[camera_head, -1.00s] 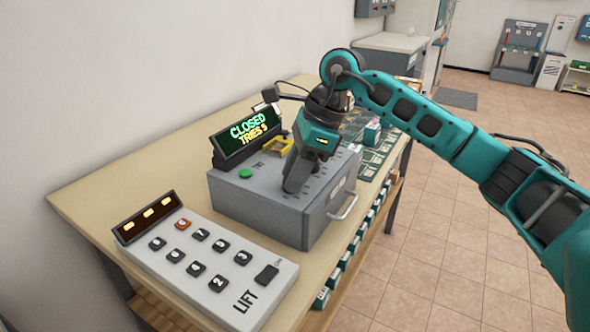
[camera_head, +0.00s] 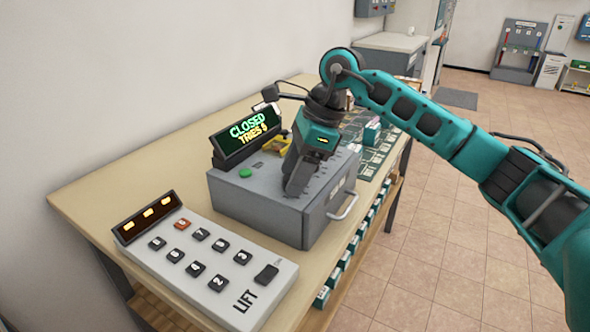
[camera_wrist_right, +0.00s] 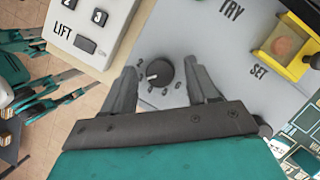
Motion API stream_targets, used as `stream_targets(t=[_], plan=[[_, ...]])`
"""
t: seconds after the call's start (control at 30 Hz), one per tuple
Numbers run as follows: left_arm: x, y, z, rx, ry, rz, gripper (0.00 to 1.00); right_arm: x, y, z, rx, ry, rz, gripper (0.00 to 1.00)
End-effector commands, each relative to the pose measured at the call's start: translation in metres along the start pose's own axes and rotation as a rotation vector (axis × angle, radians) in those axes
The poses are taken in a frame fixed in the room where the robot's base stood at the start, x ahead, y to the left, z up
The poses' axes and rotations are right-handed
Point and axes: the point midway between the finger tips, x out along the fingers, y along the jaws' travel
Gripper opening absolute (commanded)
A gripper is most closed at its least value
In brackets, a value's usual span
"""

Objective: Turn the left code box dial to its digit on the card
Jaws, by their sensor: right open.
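The grey code box (camera_head: 270,205) stands on the table, with a green button and a lit display (camera_head: 246,135) reading "CLOSED TRIES" and a digit I read as 5. My right gripper (camera_head: 296,188) points down onto the box's top and hides its dials in the head view. In the right wrist view a round black dial (camera_wrist_right: 159,72) with printed digits around it sits between the two fingers of my right gripper (camera_wrist_right: 164,88). The fingers are apart, one on each side, with gaps to the dial. The card cannot be made out. My left gripper is not in the head view.
A lift keypad (camera_head: 205,262) with its own lit display lies at the front left of the table (camera_head: 110,190). A yellow holder (camera_wrist_right: 290,45) is beside the "SET" label. Green-and-white cards or slots (camera_head: 375,160) lie behind the box.

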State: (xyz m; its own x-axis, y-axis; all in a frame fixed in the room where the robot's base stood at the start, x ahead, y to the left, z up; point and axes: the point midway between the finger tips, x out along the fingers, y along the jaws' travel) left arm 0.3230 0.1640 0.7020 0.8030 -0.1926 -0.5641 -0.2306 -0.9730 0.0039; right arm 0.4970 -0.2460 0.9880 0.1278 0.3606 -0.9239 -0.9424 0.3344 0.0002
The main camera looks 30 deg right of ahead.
Motion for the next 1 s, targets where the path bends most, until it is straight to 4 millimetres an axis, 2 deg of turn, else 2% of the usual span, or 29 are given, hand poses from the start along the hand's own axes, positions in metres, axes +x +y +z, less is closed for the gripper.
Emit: stream_targets(t=[0.17, 0.5, 0.6, 0.8, 1.0], plan=[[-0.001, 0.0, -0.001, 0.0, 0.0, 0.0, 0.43, -0.019, -0.001, 0.001, 0.0, -0.001, -0.005, 0.59], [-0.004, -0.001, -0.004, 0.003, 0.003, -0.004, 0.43, -0.093, -0.001, 0.001, 0.001, -0.002, -0.005, 0.59], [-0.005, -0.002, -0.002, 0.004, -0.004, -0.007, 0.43, -0.109, 0.0, 0.001, 0.0, -0.001, -0.003, 0.59], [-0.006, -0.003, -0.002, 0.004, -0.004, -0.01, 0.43, -0.127, 0.0, 0.0, 0.0, 0.0, -0.002, 0.59], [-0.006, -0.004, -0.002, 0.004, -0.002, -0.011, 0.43, -0.129, 0.0, 0.0, 0.0, 0.0, -0.001, 0.59]])
